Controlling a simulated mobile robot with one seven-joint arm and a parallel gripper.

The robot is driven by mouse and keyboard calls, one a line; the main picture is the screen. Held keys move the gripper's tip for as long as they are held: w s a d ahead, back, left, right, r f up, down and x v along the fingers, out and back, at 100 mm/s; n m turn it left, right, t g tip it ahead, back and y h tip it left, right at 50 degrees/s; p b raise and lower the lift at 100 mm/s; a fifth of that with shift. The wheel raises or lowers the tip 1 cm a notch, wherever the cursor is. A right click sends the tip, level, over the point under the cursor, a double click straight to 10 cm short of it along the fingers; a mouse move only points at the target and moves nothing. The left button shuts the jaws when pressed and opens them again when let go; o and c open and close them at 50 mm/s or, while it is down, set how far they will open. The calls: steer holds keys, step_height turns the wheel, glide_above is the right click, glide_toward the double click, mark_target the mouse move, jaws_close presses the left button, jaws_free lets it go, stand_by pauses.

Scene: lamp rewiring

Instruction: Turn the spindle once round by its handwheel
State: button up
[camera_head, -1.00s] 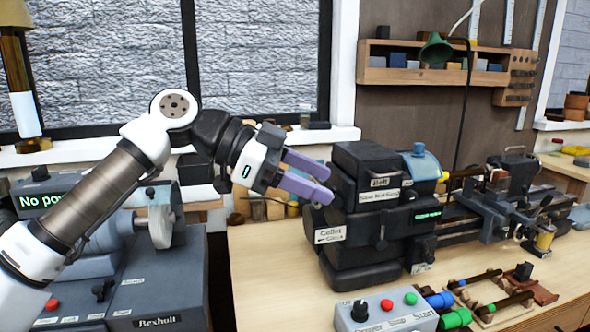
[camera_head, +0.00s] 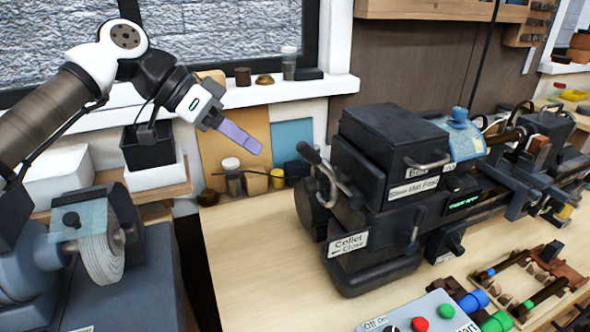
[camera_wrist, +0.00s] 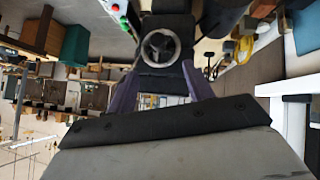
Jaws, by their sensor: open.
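The dark lathe headstock (camera_head: 375,150) stands on the wooden bench. The handwheel (camera_head: 332,188), a metal ring, is at its left end, partly hidden by a lever. In the wrist view the handwheel (camera_wrist: 161,48) faces me, round with spokes, beyond and between my fingertips. My gripper (camera_head: 257,149) hangs to the left of and above the handwheel, apart from it, pointing down to the right. Its purple fingers overlap in the head view. In the wrist view my gripper (camera_wrist: 160,75) is open with nothing between the fingers. The spindle itself is hidden inside the headstock.
A dark lever (camera_head: 322,165) with a knob sticks out beside the handwheel. A control box (camera_head: 425,310) with red and green buttons stands in front. A grinder-like machine (camera_head: 85,245) is at left. Jars (camera_head: 232,180) stand behind. The bench left of the headstock is clear.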

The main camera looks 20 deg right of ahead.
mark_target(303, 183)
steer(key=p+x, duration=0.3)
steer(key=x, duration=1)
steer(key=shift+s+d+f, duration=0.1)
steer(key=shift+s+d, duration=0.05)
steer(key=c, duration=1)
steer(key=shift+f+t+b, duration=0.15)
steer(key=shift+t+b, duration=0.25)
steer(key=shift+b, duration=0.1)
